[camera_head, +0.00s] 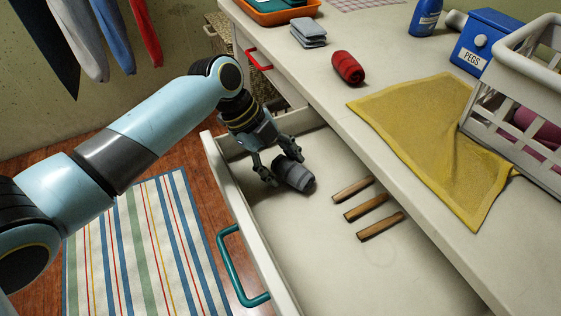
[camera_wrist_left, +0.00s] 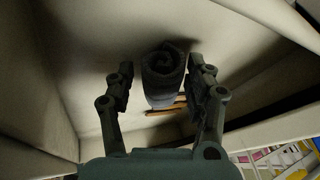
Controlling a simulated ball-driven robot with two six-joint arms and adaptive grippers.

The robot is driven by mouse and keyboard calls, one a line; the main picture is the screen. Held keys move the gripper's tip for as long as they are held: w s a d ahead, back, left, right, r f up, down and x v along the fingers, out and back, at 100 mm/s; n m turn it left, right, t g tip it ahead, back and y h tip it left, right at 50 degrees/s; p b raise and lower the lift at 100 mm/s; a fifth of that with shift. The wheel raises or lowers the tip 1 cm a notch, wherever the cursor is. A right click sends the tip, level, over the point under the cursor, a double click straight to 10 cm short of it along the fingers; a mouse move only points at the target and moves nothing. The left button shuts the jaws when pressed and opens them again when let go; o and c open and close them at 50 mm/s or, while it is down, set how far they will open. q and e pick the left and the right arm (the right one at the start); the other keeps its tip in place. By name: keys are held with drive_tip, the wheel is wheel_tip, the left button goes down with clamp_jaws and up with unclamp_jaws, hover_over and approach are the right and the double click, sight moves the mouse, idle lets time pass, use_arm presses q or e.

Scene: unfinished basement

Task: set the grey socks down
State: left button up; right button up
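The grey socks (camera_head: 295,175), a rolled bundle, are inside the open drawer (camera_head: 330,245), at its far end, and seem to lie on the drawer floor. My left gripper (camera_head: 281,168) reaches down into the drawer with its fingers on either side of the bundle. In the left wrist view the spiral end of the socks (camera_wrist_left: 163,70) sits between the fingers. A gap shows at the left finger, and the right finger is very close to the roll or touching it. My right gripper is in neither view.
Several wooden strips (camera_head: 363,207) lie in the drawer beside the socks. On the worktop are a red roll (camera_head: 348,68), folded grey cloths (camera_head: 308,33), a yellow cloth (camera_head: 425,130), a blue pegs box (camera_head: 483,42) and a white basket (camera_head: 490,130). The drawer's near part is clear.

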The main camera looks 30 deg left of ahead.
use_arm(q)
drive_tip(key=o, duration=0.4)
drive_tip(key=shift+c, duration=0.2)
drive_tip(key=shift+r, duration=0.1)
drive_tip(key=shift+a+r, duration=0.15)
drive_tip(key=shift+r, duration=0.15)
drive_tip(key=p+v, duration=0.2)
drive_tip(key=v, duration=0.9)
drive_tip(key=shift+r, duration=0.2)
drive_tip(key=shift+s, duration=0.15)
drive_tip(key=shift+a, duration=0.1)
